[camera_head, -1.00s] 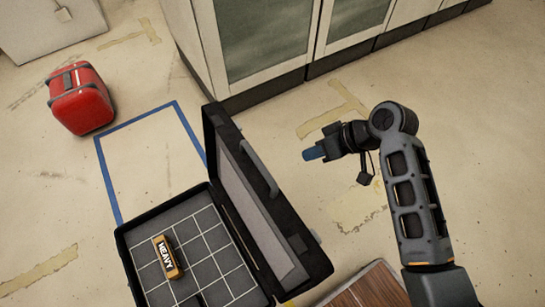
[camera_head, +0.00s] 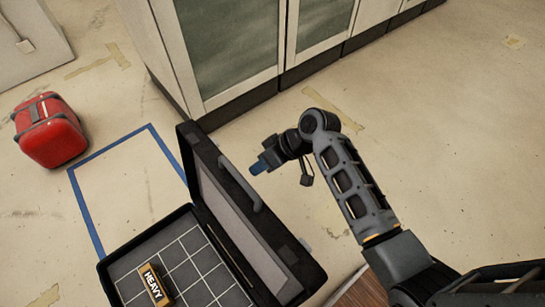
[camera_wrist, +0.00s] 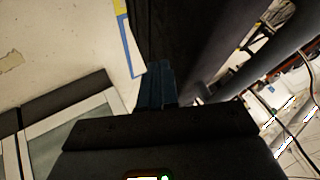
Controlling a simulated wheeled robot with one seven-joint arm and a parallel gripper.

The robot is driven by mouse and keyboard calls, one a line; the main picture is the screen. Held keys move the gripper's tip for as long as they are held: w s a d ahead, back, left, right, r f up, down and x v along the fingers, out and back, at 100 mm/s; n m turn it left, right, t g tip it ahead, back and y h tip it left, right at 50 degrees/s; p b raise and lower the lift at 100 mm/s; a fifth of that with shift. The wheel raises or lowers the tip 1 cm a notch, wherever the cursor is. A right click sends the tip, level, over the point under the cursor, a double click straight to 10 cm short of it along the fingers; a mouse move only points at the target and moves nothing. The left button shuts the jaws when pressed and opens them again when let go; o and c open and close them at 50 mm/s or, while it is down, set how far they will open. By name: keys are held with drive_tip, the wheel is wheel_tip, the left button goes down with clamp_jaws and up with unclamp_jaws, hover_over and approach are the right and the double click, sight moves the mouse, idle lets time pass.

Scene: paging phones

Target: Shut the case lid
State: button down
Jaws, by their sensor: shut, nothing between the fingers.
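The black case (camera_head: 118,266) lies open on the floor at the lower left of the head view. Its lid (camera_head: 290,250) stands up on the right side of the base, with a grey handle (camera_head: 240,183) on its outer face. My gripper (camera_head: 258,167) is shut and empty, with blue fingers, close to the lid's far upper part near the handle. The head view does not settle whether it touches. In the wrist view the blue fingers (camera_wrist: 156,85) are together beside a dark surface, likely the lid (camera_wrist: 185,35).
A block marked HEAVY (camera_head: 155,285) lies in the gridded case base. A red case (camera_head: 50,130) stands at the left near a blue tape outline (camera_head: 150,128). A cabinet (camera_head: 240,90) stands behind. A wooden surface (camera_head: 362,293) lies at the lower right.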

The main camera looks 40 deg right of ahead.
drive_tip(key=shift+a+r, duration=0.25)
drive_tip(key=shift+a, duration=0.9)
